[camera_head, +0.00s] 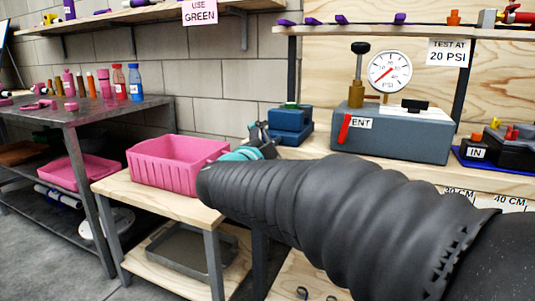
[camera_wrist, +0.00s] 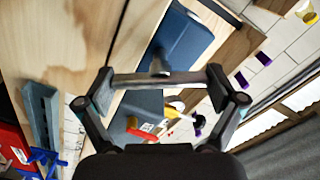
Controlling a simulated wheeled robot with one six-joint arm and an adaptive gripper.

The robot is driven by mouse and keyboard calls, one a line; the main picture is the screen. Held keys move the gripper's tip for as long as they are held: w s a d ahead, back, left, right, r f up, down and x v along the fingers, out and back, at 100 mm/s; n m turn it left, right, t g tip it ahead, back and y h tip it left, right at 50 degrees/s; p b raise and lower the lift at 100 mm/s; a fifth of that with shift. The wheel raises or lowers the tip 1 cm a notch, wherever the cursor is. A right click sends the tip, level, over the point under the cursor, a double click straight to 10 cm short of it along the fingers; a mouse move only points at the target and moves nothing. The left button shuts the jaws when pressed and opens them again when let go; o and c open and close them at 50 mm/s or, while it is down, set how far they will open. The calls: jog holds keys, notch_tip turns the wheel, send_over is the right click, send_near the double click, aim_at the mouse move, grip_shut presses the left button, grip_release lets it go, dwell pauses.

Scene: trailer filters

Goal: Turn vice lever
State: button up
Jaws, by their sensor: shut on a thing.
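The blue vice (camera_head: 291,124) stands at the back of the wooden bench in the head view, left of the grey-blue gauge box. My gripper (camera_head: 263,143) is in front of the vice, and my dark arm hides part of it and the bench there. In the wrist view my gripper (camera_wrist: 160,82) has one finger at each end of a grey metal bar, the vice lever (camera_wrist: 180,78). The lever lies across between the fingers, with a round metal hub near its middle. Blue surfaces show behind it. The lever is hidden in the head view.
A pink bin (camera_head: 165,168) stands on a low wooden table left of my gripper. The gauge box (camera_head: 390,135), with a red lever (camera_head: 344,128), stands right of the vice. A shelf (camera_head: 400,31) runs above. A dark workbench (camera_head: 75,113) holds bottles at the left.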

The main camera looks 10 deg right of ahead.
jog(key=m+b, duration=0.2)
jog(key=m, duration=0.2)
jog(key=shift+f+m, duration=0.15)
jog(key=shift+m, duration=0.15)
jog(key=m, duration=0.4)
jog(key=shift+m, duration=0.3)
jog(key=o, duration=0.8)
jog(key=v, duration=1.2)
